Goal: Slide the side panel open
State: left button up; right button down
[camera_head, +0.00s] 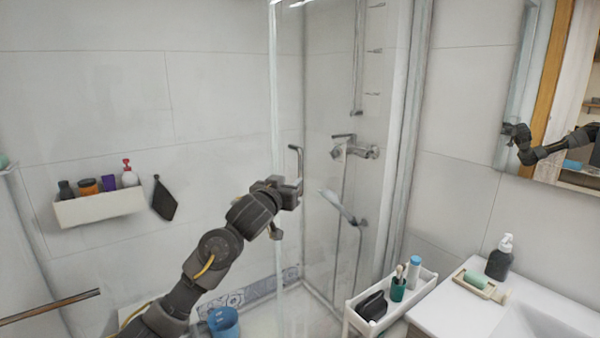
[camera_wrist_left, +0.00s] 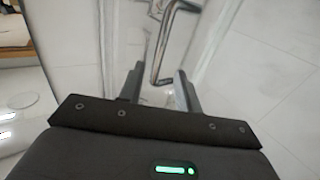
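The side panel is a clear glass shower panel (camera_head: 288,80) with a pale vertical edge. A slim metal bar handle (camera_head: 297,155) stands out from it. My left gripper (camera_head: 296,188) is at the lower part of this handle. In the left wrist view, my left gripper (camera_wrist_left: 162,88) has its two fingers apart, and the handle (camera_wrist_left: 163,45) shows between and beyond the fingertips. I cannot tell whether either finger touches it. The gripper hides the handle's lower end in the head view. My right gripper is not directly in view.
A white cart (camera_head: 392,298) with toiletries stands right of the panel, beside a washbasin counter (camera_head: 450,310). A shower fixture (camera_head: 355,150) is behind the glass. A wall shelf (camera_head: 100,207) holds bottles at left. A blue bucket (camera_head: 224,322) is low down. A mirror (camera_head: 560,120) reflects an arm.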

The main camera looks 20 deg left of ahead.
aim_at(299, 173)
pick_arm(q)
jog(key=w, duration=0.2)
jog(key=w+p, duration=0.1)
jog(key=w, duration=0.2)
jog(key=w+p, duration=0.1)
jog(key=w, duration=0.1)
jog(key=shift+w+d+r, duration=0.1)
jog(key=shift+w+d, duration=0.05)
jog(key=shift+d, duration=0.25)
jog(key=shift+w+d+p, duration=0.1)
jog(key=shift+w+p, duration=0.25)
jog(key=shift+w, duration=0.35)
grip_shut()
